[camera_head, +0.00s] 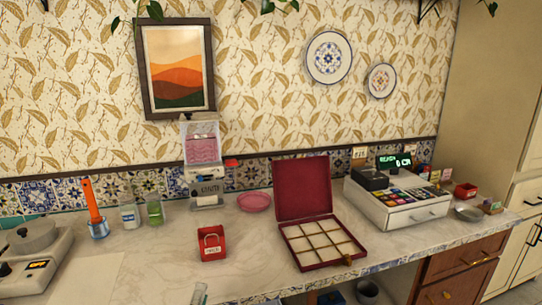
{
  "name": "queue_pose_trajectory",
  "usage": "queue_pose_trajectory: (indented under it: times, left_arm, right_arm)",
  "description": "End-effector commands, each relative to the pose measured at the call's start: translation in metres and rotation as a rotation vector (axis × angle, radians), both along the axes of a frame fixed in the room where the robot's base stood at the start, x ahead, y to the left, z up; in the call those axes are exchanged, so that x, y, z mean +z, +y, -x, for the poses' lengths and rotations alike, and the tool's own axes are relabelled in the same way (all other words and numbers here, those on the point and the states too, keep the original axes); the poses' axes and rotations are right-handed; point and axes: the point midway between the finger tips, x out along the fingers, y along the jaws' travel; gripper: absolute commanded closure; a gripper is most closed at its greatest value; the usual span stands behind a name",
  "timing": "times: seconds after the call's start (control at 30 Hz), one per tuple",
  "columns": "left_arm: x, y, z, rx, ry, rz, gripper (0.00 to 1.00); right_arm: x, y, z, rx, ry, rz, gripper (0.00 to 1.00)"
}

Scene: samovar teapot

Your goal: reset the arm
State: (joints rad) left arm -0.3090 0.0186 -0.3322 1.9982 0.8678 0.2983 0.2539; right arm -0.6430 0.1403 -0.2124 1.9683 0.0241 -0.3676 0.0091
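I can make out neither my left gripper nor my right gripper in the head view. No arm link shows clearly over the counter. A small pale, see-through piece (199,293) shows at the bottom edge, cut off by the frame; I cannot tell what it is. The marble-look counter (150,270) runs across the view. An open dark red box (303,187) with a divided tray stands on it, lid up, its compartments looking empty.
A cash register (405,208) stands at right, a red holder (212,243) mid-counter, and a dispenser (203,165) and pink dish (254,202) behind. An orange-handled tool (92,200), bottles (129,214) and an appliance with display (38,265) stand left. The front-centre counter is mostly clear.

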Motion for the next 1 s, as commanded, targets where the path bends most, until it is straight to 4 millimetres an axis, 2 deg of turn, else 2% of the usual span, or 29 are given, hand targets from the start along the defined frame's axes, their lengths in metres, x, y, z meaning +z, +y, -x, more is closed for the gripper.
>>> queue_pose_trajectory:
  times: [0.03,0.1,0.2,0.3,0.43,0.5,0.63,1.0]
  left_arm:
    - [-0.033,-0.007,0.015,-0.026,0.049,-0.203,0.69]
    - [-0.078,-0.015,0.034,-0.07,0.108,-0.479,0.69]
    - [-0.139,-0.016,0.065,-0.139,0.19,-0.822,0.69]
    - [-0.194,-0.004,0.097,-0.213,0.267,-1.12,0.69]
    - [-0.247,0.017,0.134,-0.3,0.345,-1.412,0.69]
    - [-0.265,0.029,0.148,-0.335,0.375,-1.52,0.69]
    - [-0.283,0.041,0.164,-0.373,0.406,-1.631,0.69]
    - [-0.286,0.044,0.167,-0.38,0.411,-1.653,0.69]
  right_arm:
    - [-0.001,0.0,0.002,0.0,0.004,0.0,0.6]
    - [-0.003,0.0,0.003,0.0,0.007,0.0,0.6]
    - [-0.004,0.0,0.004,0.0,0.009,0.0,0.6]
    - [-0.005,0.0,0.005,-0.001,0.012,0.001,0.6]
    - [-0.007,0.0,0.006,0.0,0.015,0.002,0.6]
    - [-0.007,0.0,0.006,0.0,0.016,0.002,0.6]
    - [-0.007,0.0,0.006,0.0,0.015,0.002,0.6]
    - [-0.005,0.0,0.005,0.0,0.013,0.001,0.6]
